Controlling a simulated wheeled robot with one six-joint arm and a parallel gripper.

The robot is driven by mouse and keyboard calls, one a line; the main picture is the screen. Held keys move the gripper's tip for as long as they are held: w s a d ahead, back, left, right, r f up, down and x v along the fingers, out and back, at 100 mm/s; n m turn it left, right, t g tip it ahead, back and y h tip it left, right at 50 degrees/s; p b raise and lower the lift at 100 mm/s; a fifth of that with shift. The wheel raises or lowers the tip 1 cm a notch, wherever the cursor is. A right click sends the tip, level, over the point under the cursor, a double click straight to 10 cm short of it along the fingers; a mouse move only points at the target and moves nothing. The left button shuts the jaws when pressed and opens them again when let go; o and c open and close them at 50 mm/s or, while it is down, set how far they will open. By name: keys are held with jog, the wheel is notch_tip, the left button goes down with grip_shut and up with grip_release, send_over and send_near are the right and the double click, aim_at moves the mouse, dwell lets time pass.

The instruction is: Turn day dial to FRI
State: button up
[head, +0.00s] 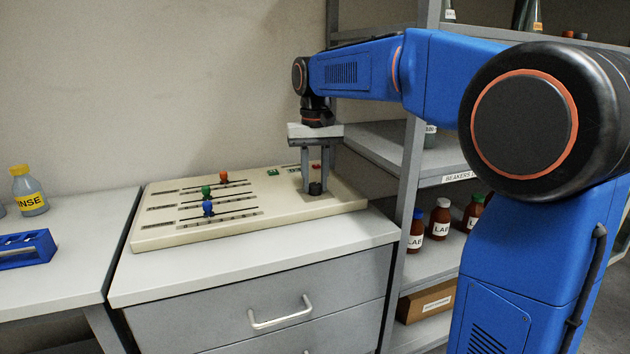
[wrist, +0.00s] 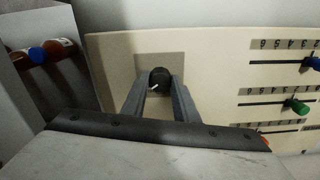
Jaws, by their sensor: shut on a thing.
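The day dial is a dark round knob (head: 316,188) on a grey square plate at the right part of a cream control panel (head: 280,210). In the wrist view the dial (wrist: 160,76) shows a small white pointer mark near its lower left edge. My gripper (head: 316,187) points down over the dial, and its two fingers are shut on the dial's sides. The fingers also show in the wrist view (wrist: 160,88). Day lettering around the dial cannot be read in either view.
Three sliders with red (head: 223,176), green (head: 206,191) and blue (head: 208,208) knobs are left of the dial. Small green and red buttons sit behind the dial. A shelf with brown bottles (head: 440,218) stands right. A blue rack (head: 26,248) and a rinse bottle (head: 30,192) are far left.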

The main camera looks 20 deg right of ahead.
aim_at(315, 184)
jog(key=shift+m, duration=0.5)
jog(key=o, duration=1.1)
jog(key=shift+c, duration=0.2)
jog(key=shift+r, duration=0.15)
notch_tip(315, 184, up, 17)
jog(key=shift+r, duration=0.1)
